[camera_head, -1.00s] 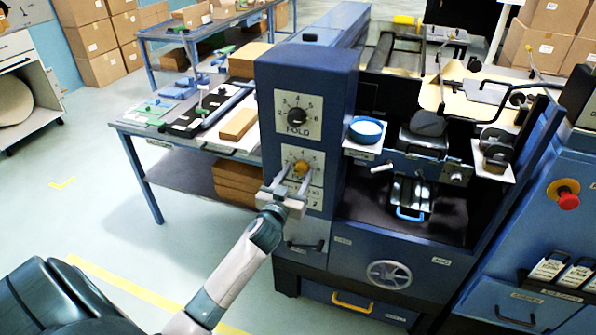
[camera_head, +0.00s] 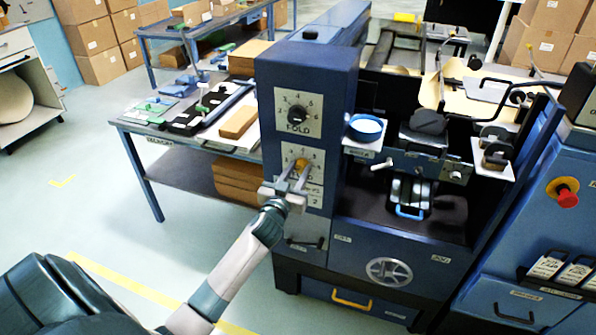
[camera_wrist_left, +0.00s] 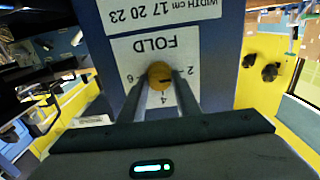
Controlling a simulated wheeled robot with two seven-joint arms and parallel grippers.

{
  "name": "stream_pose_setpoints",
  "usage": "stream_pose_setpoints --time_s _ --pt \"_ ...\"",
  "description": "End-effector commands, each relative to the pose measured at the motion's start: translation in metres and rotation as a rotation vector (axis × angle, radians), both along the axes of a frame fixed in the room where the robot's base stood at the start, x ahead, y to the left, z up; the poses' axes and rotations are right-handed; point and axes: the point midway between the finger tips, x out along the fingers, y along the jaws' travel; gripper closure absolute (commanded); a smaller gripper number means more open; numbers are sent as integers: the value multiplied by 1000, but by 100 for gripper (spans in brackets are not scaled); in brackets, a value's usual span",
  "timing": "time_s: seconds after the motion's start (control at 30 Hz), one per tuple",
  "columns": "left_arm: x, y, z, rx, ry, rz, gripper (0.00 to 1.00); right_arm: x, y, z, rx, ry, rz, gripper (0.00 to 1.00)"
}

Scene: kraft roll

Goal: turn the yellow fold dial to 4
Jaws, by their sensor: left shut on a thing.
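The yellow fold dial (camera_head: 301,163) is a small round knob on a white numbered plate, low on the front of the blue column. It also shows in the left wrist view (camera_wrist_left: 160,74), where its plate reads FOLD upside down. My left gripper (camera_head: 295,172) reaches up from below. Its two fingers (camera_wrist_left: 157,92) are shut on the dial, one on each side. The fingers hide part of the plate, and I cannot tell clearly which number the dial points to. My right gripper is not in view.
A black fold dial (camera_head: 297,114) sits on another plate above. A blue round dish (camera_head: 366,128) stands on a shelf right of the column. A handwheel (camera_head: 388,273) is low on the machine. A table (camera_head: 150,131) with tools stands to the left.

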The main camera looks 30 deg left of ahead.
Motion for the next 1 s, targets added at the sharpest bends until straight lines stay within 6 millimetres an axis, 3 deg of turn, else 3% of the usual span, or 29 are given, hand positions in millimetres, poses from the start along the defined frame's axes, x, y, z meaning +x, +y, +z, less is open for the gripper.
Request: stream_pose_setpoints --time_s 0.47,1.0 --pt "1 0 2 126 28 0 93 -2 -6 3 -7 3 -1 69" --pt "1 -1 2 578 136 2 93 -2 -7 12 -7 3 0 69"
